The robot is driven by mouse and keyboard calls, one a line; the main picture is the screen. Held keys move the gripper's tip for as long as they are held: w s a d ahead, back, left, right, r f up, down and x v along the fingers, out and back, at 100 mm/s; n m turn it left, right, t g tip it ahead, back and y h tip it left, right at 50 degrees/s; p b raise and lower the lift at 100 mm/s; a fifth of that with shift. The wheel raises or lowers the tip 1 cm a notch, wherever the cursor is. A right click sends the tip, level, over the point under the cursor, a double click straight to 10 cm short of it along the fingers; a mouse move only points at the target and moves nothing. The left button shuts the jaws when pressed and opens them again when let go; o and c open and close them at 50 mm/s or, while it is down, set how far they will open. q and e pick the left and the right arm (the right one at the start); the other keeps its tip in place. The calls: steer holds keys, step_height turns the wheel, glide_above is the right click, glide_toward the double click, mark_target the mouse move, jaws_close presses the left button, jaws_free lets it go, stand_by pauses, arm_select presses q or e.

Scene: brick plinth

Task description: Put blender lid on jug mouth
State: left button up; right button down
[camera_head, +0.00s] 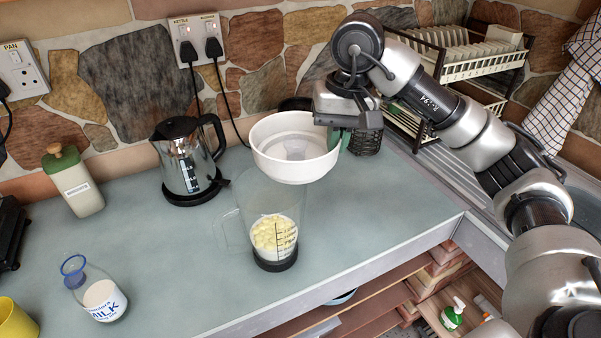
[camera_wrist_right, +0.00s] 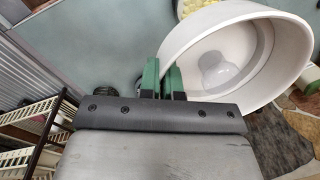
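The blender lid (camera_head: 268,158) is a wide white round cap with a raised rim, seen from above and tilted. My right gripper (camera_head: 338,138) has its green fingertips closed on the lid's rim; the wrist view shows the fingers (camera_wrist_right: 164,80) pinching the wall of the lid (camera_wrist_right: 268,88). The lid hangs in the air over the upper part of the blender jug. The clear jug (camera_head: 277,254) stands upright on the worktop, with pale yellow pieces inside, black measure marks and a handle on its left. The lid hides part of the jug's mouth. My left gripper is not in view.
A steel kettle (camera_head: 187,165) stands behind left of the jug. A milk bottle (camera_head: 103,300), a yellow mug (camera_head: 14,322) and a cream bottle (camera_head: 76,187) are at left. A dish rack (camera_head: 470,68) stands at back right. The worktop (camera_head: 385,200) right of the jug is clear.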

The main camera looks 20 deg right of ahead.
mark_target(306, 156)
steer(key=a+f, duration=0.1)
steer(key=w+a+p, duration=0.1)
steer(key=a, duration=0.1)
steer(key=a+f, duration=0.1)
steer(key=shift+w+a+f+p, duration=0.2)
steer(key=shift+a+f+p, duration=0.1)
steer(key=shift+a+p, duration=0.05)
steer(key=shift+a+f, duration=0.2)
step_height(306, 156, down, 4)
steer(key=shift+s+r+p, duration=0.1)
steer(key=shift+p, duration=0.8)
steer(key=shift+f, duration=0.2)
steer(key=c, duration=1.7)
jaws_free()
steer(key=shift+c, duration=0.2)
steer(key=o, duration=0.4)
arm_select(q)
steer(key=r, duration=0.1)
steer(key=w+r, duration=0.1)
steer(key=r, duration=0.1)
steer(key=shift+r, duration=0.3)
